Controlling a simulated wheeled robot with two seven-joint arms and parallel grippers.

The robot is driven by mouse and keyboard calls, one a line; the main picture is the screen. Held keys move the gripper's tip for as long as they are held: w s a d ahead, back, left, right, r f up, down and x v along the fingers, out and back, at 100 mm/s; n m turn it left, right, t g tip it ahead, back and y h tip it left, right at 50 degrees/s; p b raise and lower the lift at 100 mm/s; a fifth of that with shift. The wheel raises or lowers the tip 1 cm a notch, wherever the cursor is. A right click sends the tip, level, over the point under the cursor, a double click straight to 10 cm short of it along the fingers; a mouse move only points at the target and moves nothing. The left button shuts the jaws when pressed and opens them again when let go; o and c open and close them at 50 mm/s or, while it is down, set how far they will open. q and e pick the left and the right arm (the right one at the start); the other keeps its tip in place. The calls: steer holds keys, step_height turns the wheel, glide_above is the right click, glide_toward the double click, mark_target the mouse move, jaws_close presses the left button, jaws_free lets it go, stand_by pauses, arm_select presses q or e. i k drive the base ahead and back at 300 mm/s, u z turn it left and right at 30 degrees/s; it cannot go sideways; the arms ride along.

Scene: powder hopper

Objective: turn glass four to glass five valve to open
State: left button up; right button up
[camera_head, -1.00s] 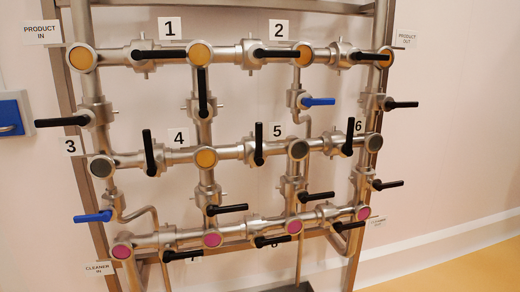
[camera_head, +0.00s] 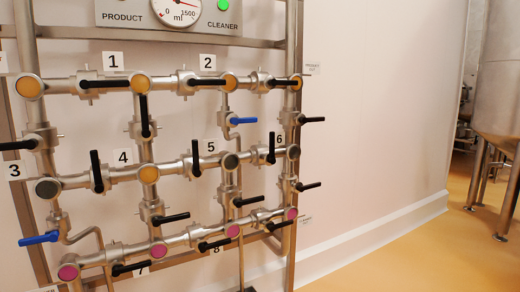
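The valve between glass four and glass five has a black handle (camera_head: 196,158) standing upright, across the roughly horizontal pipe. The label 4 (camera_head: 122,156) is beside a yellow sight glass (camera_head: 148,174) left of this handle. The label 5 (camera_head: 210,147) is beside a dark sight glass (camera_head: 230,161) right of it. Neither of my grippers shows in the view, and nothing touches the handle.
Other black handles sit close by, such as the upright one (camera_head: 96,171) left of glass four. A blue handle (camera_head: 243,121) is above glass five. A gauge (camera_head: 179,10) is at the top. Open floor (camera_head: 400,255) lies right, with a steel tank (camera_head: 498,80) beyond.

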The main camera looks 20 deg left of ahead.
mark_target(196, 172)
steer(key=z, duration=0.75)
steer(key=i, duration=0.85)
steer(key=u, duration=1.75)
